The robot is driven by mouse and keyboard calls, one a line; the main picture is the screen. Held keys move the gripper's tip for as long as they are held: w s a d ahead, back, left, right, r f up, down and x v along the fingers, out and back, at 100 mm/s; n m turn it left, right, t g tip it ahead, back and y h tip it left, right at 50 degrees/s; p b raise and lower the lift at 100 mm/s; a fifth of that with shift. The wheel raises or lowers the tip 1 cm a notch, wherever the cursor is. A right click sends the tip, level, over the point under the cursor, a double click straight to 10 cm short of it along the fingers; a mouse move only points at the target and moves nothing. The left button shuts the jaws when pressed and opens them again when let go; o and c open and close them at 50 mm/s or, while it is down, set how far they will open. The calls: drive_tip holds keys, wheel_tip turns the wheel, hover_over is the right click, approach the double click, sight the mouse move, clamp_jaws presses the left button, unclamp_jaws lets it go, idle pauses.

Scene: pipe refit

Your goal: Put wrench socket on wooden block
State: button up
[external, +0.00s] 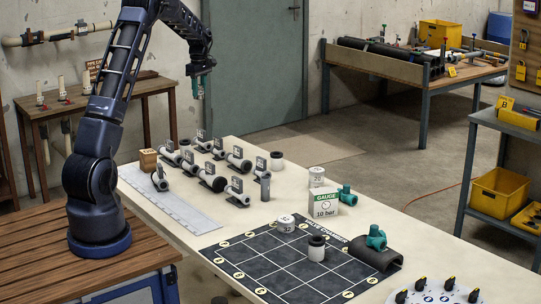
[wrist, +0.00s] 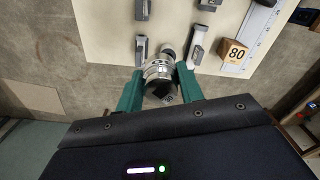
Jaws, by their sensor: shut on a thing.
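My gripper (external: 200,88) is raised in the air above the back end of the cream table, and its teal fingers point down. In the wrist view, my gripper (wrist: 160,72) is shut on a silver, round metal piece that looks like the wrench socket (wrist: 158,69). The fingers hide its sides. The wooden block (external: 148,160) stands on the table's far left corner. It also shows in the wrist view, marked 80 (wrist: 233,52), apart from the socket and to its right. I see nothing on its top.
Several grey pipe fittings with label stands (external: 212,178) stand close to the block. A pale ruler strip (external: 170,203) lies along the table's left edge. A dark valve chamber grid mat (external: 280,265), a gauge box (external: 323,202) and teal valves are nearer the front.

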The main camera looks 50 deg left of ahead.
drive_tip(key=s+a+r+n, duration=0.1)
drive_tip(key=s+n, duration=0.1)
drive_tip(key=s, duration=0.3)
drive_tip(key=s+a+r+n, duration=0.1)
drive_tip(key=s+a+r, duration=0.1)
drive_tip(key=s, duration=0.4)
drive_tip(key=n, duration=0.4)
hover_over(148, 151)
wheel_tip(148, 151, down, 19)
drive_tip(key=shift+d+r, duration=0.1)
drive_tip(key=shift+f, duration=0.5)
drive_tip(key=o, duration=1.1)
wheel_tip(148, 151, up, 13)
